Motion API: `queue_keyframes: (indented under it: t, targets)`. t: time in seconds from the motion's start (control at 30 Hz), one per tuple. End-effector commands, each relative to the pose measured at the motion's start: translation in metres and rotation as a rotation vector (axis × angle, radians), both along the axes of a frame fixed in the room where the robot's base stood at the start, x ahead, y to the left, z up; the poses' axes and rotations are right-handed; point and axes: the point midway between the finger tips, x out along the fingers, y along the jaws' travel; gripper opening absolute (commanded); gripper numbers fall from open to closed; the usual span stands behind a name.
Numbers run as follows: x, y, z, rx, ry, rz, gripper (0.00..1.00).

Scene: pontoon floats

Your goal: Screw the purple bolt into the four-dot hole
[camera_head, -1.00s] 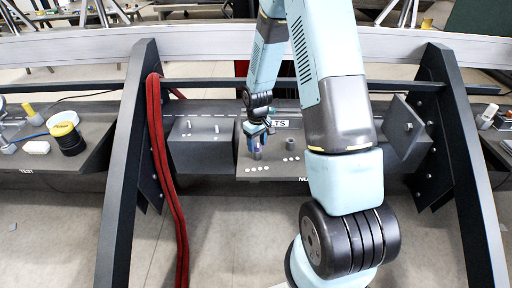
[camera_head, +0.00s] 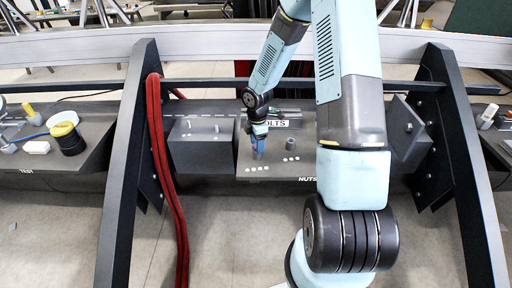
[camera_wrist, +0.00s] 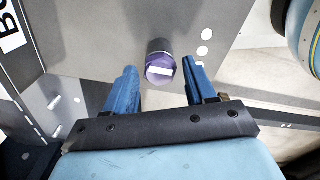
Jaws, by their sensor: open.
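A grey cylinder (camera_head: 290,143) stands right of my gripper, beside three white dots (camera_head: 291,159). A block with two pegs (camera_head: 200,150) is at left. Red hoses (camera_head: 160,150) hang along the left dark frame post. A tilted plate (camera_head: 408,130) is at right.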

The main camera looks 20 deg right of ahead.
Motion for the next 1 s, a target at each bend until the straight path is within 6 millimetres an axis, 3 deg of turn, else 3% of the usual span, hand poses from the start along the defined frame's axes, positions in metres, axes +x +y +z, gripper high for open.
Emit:
queue_keyframes:
  t: [0.3, 0.5, 0.77, 1.0]
  targets:
    - [-0.0001, -0.0006, -0.0004, 0.002, 0.000, 0.435, 0.55]
    - [0.0000, -0.0003, 0.0000, 0.001, 0.000, 0.633, 0.55]
    - [0.0001, 0.0001, 0.0001, 0.001, 0.000, 0.661, 0.55]
    - [0.0001, 0.0001, 0.0000, 0.001, 0.000, 0.659, 0.33]
